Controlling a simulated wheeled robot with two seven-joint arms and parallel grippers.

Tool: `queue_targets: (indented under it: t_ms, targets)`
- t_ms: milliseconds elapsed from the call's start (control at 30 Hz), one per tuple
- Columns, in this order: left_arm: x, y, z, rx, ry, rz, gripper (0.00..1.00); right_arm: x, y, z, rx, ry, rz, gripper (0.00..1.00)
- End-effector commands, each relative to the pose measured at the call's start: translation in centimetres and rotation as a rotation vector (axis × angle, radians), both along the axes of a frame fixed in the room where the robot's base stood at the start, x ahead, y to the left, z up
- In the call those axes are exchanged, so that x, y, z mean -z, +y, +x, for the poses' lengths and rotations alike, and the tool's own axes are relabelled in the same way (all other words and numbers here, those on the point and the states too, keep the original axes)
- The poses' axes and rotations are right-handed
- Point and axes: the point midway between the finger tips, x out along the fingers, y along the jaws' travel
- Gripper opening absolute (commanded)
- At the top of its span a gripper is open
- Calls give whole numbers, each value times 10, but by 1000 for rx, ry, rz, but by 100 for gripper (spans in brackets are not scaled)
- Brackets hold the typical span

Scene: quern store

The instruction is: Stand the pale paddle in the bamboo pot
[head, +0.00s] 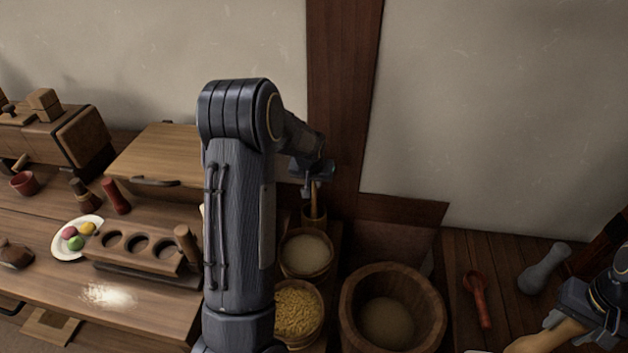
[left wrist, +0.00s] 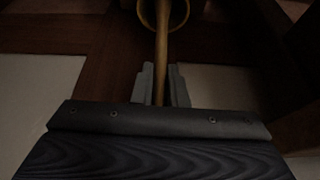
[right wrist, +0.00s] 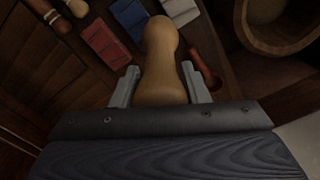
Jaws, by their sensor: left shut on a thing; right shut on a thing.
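My left gripper (head: 314,181) is shut on a thin, tan wooden handle, which I take to be the pale paddle's. In the left wrist view the paddle (left wrist: 161,50) runs between the fingers to the round mouth of the bamboo pot (left wrist: 143,14). In the head view the bamboo pot (head: 314,217) stands behind the bowls, directly below the gripper. The paddle's far end is hidden, and I cannot tell how deep it reaches. My right gripper (head: 572,322) is shut on a pale, round-ended wooden tool (right wrist: 162,50) at the lower right.
A large wooden tub (head: 430,305), a bowl of pale grain (head: 306,252) and a bowl of yellow grain (head: 299,310) stand below the pot. A red scoop (head: 479,300) and grey pestle-like tool (head: 545,267) lie right. My left arm hides part of the bench.

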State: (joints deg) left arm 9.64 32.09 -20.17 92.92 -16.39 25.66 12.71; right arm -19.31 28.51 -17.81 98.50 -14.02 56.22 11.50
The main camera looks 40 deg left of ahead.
Motion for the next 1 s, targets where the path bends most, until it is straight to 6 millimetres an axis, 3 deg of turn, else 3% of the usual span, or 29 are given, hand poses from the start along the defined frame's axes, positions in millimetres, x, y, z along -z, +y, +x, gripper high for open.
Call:
queue_targets:
  t_ms: [167, 200, 367, 733, 1000]
  targets:
    - [-1, 0, 0, 0, 0, 0, 0, -1, 0, 1, 0, -3, 1, 9]
    - [-1, 0, 0, 0, 0, 0, 18, -1, 0, 1, 0, -3, 1, 9]
    - [-1, 0, 0, 0, 0, 0, 38, -1, 0, 1, 0, -3, 1, 9]
    - [-7, -1, -2, 0, -1, 0, 38, -3, 0, 1, 0, -3, 1, 9]
    - [-51, -9, -16, 2, -5, 1, 38, -14, 0, 1, 0, -3, 1, 9]
